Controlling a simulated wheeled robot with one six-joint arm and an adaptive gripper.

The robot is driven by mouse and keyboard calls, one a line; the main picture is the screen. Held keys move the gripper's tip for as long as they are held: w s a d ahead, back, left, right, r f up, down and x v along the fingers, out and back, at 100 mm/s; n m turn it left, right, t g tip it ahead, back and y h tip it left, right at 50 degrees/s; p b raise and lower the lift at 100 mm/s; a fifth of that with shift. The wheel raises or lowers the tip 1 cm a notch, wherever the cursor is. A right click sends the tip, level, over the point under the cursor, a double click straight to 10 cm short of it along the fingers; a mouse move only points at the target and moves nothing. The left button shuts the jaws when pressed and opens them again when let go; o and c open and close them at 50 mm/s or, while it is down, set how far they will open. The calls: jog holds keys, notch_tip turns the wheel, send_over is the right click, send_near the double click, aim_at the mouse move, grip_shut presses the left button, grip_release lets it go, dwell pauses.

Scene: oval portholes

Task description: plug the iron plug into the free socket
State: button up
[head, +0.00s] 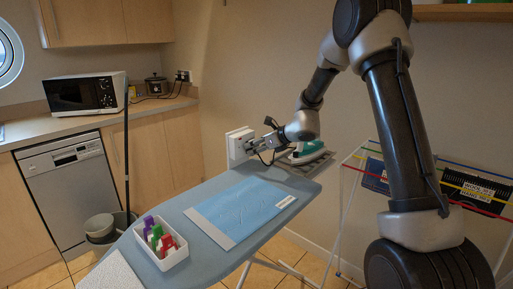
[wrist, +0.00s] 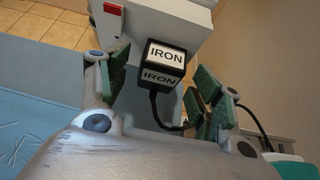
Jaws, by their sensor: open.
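The black iron plug (wrist: 160,66), labelled IRON, sits against the face of the white socket box (wrist: 185,18) in the wrist view. It looks seated there, though its pins are hidden. Its black cord (wrist: 156,108) curves down and right. My gripper (wrist: 152,78) is open, with one green-padded finger on each side of the plug and visible gaps between. The teal and white iron (head: 307,152) rests at the ironing board's far end.
The ironing board (head: 190,203) holds a folded blue cloth (head: 240,208) and a white bin (head: 163,256) of coloured items. A drying rack (head: 350,185) stands at right. A red switch (wrist: 113,9) is on the socket box. A microwave (head: 85,93) sits on the counter.

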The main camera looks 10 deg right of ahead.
jog(key=v, duration=1.1)
jog(key=s+d+f+n+g, duration=0.1)
jog(key=s+n+g, duration=0.2)
jog(key=s+n, duration=0.55)
jog(key=s+d+f+n+g, duration=0.15)
jog(key=s+n+g, duration=0.25)
jog(key=s+n, duration=0.4)
jog(key=s+d+r+n+h, duration=0.2)
jog(key=s+r+n, duration=0.1)
jog(key=s, duration=0.4)
jog(key=s+d+r+n+t+h, duration=0.1)
jog(key=s+d+r+n+h, duration=0.1)
jog(key=s, duration=0.5)
jog(key=s+d+r+n+h, duration=0.3)
jog(key=s+d+r+n, duration=0.1)
jog(key=s+r+n, duration=0.2)
jog(key=shift+s+n+t, duration=0.4)
jog(key=shift+s+n, duration=0.25)
jog(key=shift+s, duration=0.15)
